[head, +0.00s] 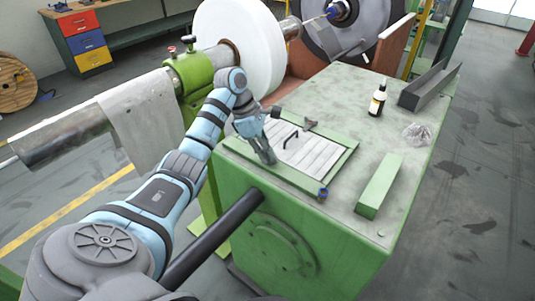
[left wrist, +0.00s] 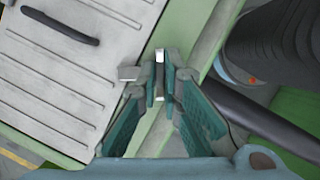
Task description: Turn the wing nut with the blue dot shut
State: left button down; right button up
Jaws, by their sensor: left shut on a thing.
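A hatch cover (head: 300,152) with a black handle (head: 290,139) lies on the green machine top. My left gripper (head: 268,158) points down at its near left edge. In the left wrist view the fingers (left wrist: 161,75) are shut on a thin upright grey wing (left wrist: 159,82) with a bright top, seemingly part of a wing nut. No dot shows on it. A small wing nut with blue on it (head: 322,193) sits at the near right corner, apart from the gripper. A grey wing nut (head: 310,123) is at the far edge. My right gripper is out of view.
A white reel (head: 240,45) stands behind my left arm.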

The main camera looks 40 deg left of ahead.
pick_arm(q)
jog(key=m+g, duration=0.1)
jog(key=m, duration=0.1)
jog(key=shift+w+m, duration=0.1)
jog(key=shift+m, duration=0.2)
jog(key=shift+w+m+g, duration=0.1)
jog(key=shift+m+g, duration=0.4)
jog(key=shift+m, duration=1)
jog(key=c, duration=1.8)
grip_release()
jog(key=shift+o, duration=0.2)
